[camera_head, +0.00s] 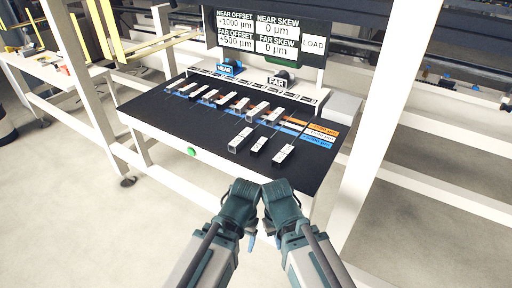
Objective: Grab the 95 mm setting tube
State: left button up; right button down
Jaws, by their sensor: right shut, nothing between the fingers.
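Several small pale and dark block-like pieces lie on a black-topped bench. Three stand nearer the front: a left one (240,141), a middle one (259,145) and a right one (284,154). A slanting row of similar pieces (257,110) lies behind them. Their markings are too small to read, so I cannot tell which is the 95 mm setting tube. My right gripper (277,239) is shut and empty, in front of the bench. My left gripper (251,242) is close beside it, also away from the pieces; its fingers are mostly hidden.
The black bench top (158,115) has free room at its front left. A display (270,36) shows offsets and skews above NEAR (228,69) and FAR (277,82) signs. Orange, white and blue labels (318,136) lie at the right. White posts (377,100) flank the bench. A green button (191,151) is on its front.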

aim_at(258, 149)
jog(key=i+j+z, duration=0.35)
jog(key=j, duration=0.25)
jog(key=i+j+z, duration=0.15)
jog(key=j, duration=0.15)
jog(key=k+l+z, duration=0.2)
jog(key=k, duration=0.15)
jog(key=k+l+z, duration=0.1)
jog(key=k+z, duration=0.15)
jog(key=k, duration=0.1)
